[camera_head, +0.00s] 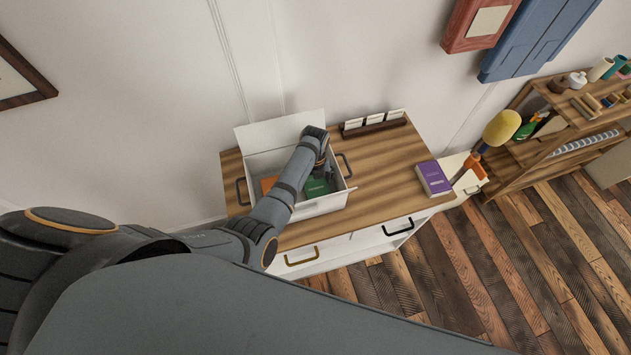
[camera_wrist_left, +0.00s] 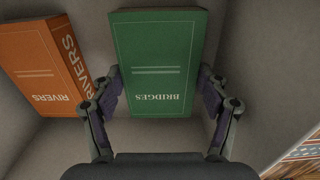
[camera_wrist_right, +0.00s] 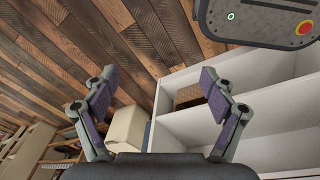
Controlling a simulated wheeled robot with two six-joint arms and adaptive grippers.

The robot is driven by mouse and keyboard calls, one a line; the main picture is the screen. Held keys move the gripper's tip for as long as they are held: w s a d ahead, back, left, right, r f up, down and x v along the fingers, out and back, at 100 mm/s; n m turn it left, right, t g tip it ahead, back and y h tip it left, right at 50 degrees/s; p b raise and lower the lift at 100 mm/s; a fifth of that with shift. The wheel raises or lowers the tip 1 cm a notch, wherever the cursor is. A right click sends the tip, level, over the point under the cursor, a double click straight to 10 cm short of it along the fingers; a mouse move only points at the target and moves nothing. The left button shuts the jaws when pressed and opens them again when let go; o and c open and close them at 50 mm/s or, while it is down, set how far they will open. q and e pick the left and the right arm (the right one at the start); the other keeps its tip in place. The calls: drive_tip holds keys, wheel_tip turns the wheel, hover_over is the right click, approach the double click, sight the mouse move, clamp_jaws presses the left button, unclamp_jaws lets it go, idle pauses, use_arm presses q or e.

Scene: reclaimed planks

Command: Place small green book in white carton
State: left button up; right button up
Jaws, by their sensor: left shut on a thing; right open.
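The small green book (camera_head: 317,187) is inside the white carton (camera_head: 322,207) on the wooden-topped cabinet. In the left wrist view the green book (camera_wrist_left: 155,62), titled BRIDGES, lies between the fingers of my left gripper (camera_wrist_left: 163,98), which is shut on it. Whether the book rests on the carton floor, I cannot tell. An orange book (camera_wrist_left: 42,66) titled RIVERS is beside it in the carton; it also shows in the head view (camera_head: 269,185). My right gripper (camera_wrist_right: 160,100) is open and empty, away from the carton, above the floor by the white cabinet shelves.
A purple book (camera_head: 434,178) lies on the right part of the cabinet top (camera_head: 385,160). A dark holder with white cards (camera_head: 374,124) stands at the back. Carton flaps stand open around its rim. A shelf unit (camera_head: 560,135) is to the right.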

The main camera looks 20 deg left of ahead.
sight(314, 182)
use_arm(q)
drive_tip(key=shift+s+a+f, duration=0.1)
drive_tip(key=shift+a, duration=0.05)
drive_tip(key=o, duration=1.1)
use_arm(e)
drive_tip(key=s+a, duration=0.2)
drive_tip(key=s, duration=0.2)
use_arm(q)
wheel_tip(314, 182, up, 7)
drive_tip(key=p, duration=0.7)
drive_tip(key=shift+r+p, duration=0.2)
drive_tip(key=shift+p, duration=0.15)
wheel_tip(314, 182, up, 5)
drive_tip(key=shift+f, duration=0.1)
use_arm(e)
wheel_tip(314, 182, up, 8)
drive_tip(key=w+d, duration=0.1)
drive_tip(key=shift+w, duration=0.15)
